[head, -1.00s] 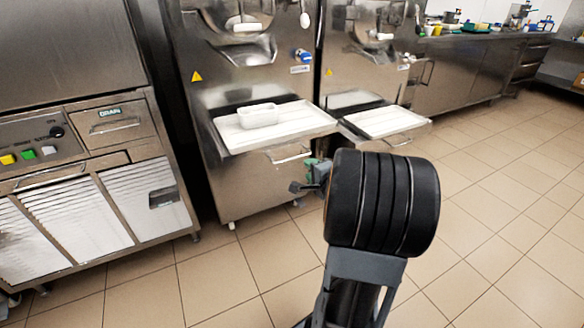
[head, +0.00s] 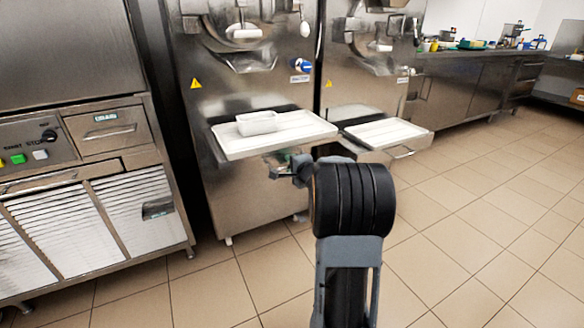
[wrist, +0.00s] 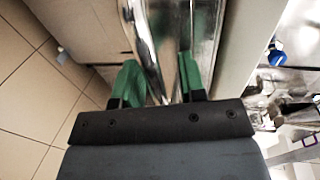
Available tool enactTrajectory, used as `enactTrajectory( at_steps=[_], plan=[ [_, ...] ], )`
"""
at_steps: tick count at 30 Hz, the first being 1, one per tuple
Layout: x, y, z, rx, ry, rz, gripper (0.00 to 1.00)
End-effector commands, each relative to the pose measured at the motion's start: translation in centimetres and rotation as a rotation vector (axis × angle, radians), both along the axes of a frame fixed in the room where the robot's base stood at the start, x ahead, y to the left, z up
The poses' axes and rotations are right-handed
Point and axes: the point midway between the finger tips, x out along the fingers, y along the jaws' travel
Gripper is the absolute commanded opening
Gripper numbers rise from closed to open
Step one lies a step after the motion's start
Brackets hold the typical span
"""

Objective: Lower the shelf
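The shelf (head: 228,148) is a white-topped tray shelf sticking out level from the front of the left freezer. A small white tub (head: 257,123) stands on it. My gripper (head: 280,164) is just under the shelf's front edge, where the shelf's metal handle is mostly hidden by it in the head view. In the wrist view, the green fingers of my gripper (wrist: 160,80) stand apart on either side of a shiny metal bar (wrist: 142,35), which looks like the handle. I see no clear grip on it.
A second white shelf (head: 385,133) with its own handle (head: 402,153) juts from the right freezer, close to my arm. A steel cabinet with a drain drawer (head: 107,130) stands at the left. The tiled floor (head: 460,220) at the right is clear.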

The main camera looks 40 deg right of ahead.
Motion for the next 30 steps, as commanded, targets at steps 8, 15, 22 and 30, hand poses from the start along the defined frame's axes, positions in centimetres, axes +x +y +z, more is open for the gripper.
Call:
enactTrajectory(
  at_steps=[8,15,22,30],
  plan=[
    [0.23,-0.02,0.02,-0.001,-0.001,0.0,0.38],
    [0.21,-0.01,0.02,-0.001,-0.001,0.0,0.2],
    [0.2,-0.01,0.01,-0.001,-0.001,0.0,0.0],
    [0.2,-0.01,0.01,-0.001,-0.001,0.0,0.0]
  ],
)
